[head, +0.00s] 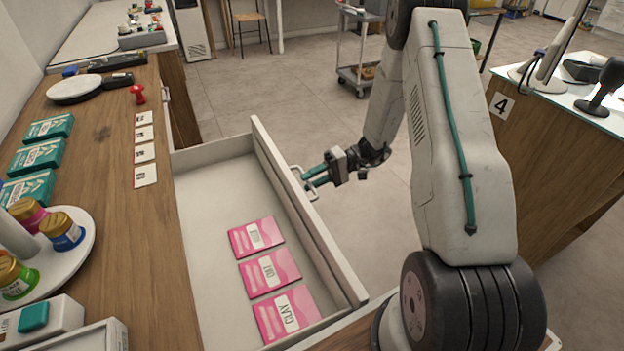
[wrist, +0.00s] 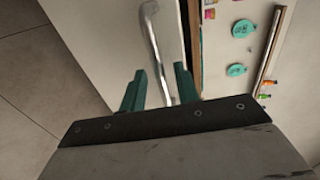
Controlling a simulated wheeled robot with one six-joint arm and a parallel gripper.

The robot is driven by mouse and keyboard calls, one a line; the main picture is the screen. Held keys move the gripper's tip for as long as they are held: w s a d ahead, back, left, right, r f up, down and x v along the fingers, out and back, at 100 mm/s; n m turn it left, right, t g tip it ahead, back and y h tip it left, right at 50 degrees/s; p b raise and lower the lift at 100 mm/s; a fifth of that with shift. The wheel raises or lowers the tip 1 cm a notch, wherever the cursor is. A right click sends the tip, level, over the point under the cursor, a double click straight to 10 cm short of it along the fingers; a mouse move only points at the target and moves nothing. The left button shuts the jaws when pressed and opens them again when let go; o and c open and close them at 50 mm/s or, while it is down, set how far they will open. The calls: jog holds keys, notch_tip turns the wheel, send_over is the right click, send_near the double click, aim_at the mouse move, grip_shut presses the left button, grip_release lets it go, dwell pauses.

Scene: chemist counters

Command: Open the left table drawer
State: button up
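The table drawer (head: 215,205) in the left wooden counter (head: 110,215) is pulled far out in the head view. Three pink packets (head: 268,275) lie inside it. Its metal handle (head: 313,195) is on the front panel (head: 300,210). My gripper (head: 308,180) is at this handle, on the outer side of the front. In the wrist view the handle (wrist: 152,35) runs between the two teal fingers of my gripper (wrist: 160,88). The fingers stand apart, with a gap beside the bar. Whether one finger touches the bar, I cannot tell.
Teal boxes (head: 36,156), white cards (head: 144,153), a red pin-shaped object (head: 138,94) and a round tray (head: 75,260) with jars are on the counter. A grey cart (head: 352,78) stands behind. A counter marked 4 (head: 503,105) is at the right. Floor between is clear.

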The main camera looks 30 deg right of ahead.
jog(key=v, duration=0.8)
jog(key=shift+a, duration=0.15)
dwell(0.5)
